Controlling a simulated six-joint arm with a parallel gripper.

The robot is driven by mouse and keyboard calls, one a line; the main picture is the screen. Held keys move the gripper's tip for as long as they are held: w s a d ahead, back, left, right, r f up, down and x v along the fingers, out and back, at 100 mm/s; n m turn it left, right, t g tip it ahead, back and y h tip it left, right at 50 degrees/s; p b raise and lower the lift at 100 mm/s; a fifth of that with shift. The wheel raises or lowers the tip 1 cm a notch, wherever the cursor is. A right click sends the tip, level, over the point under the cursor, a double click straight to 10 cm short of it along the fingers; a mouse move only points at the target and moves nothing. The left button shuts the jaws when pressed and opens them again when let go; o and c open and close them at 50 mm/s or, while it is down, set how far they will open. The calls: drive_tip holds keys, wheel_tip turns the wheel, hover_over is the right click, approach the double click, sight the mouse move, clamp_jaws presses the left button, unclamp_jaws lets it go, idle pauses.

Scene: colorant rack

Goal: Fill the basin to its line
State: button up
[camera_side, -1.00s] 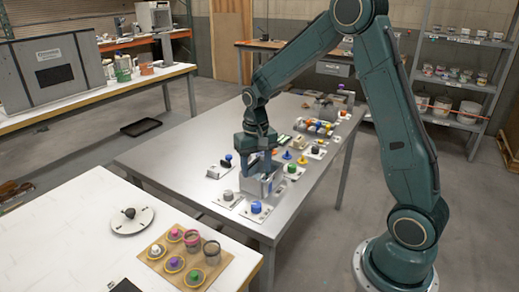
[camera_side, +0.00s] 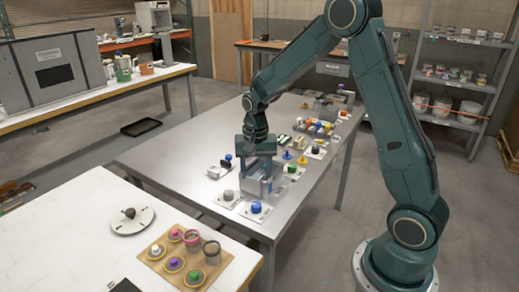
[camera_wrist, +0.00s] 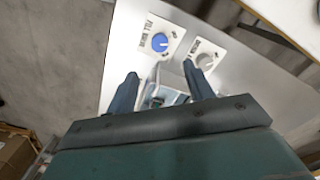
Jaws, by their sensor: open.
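The basin (camera_side: 262,188) is a small grey metal box near the front end of the steel table. My gripper (camera_side: 260,166) is directly above it, pointing down, fingers apart with nothing visibly held. In the wrist view, the two fingers of my gripper (camera_wrist: 160,73) spread over part of the basin (camera_wrist: 168,96); its inside and fill line cannot be made out. A blue knob (camera_side: 256,207) on a white plate stands in front of the basin. In the wrist view this blue knob (camera_wrist: 160,42) has a label starting "FILL". A grey knob (camera_side: 228,195) sits beside it.
Yellow and blue cones and a rack of colorants (camera_side: 315,127) stand farther back. The steel table's (camera_side: 165,160) left part is clear. A white table with lidded pots is at front left.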

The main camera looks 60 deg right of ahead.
sight(256, 204)
wheel_tip(256, 204, down, 12)
drive_tip(key=shift+f, duration=0.2)
idle(0.4)
drive_tip(key=c, duration=1)
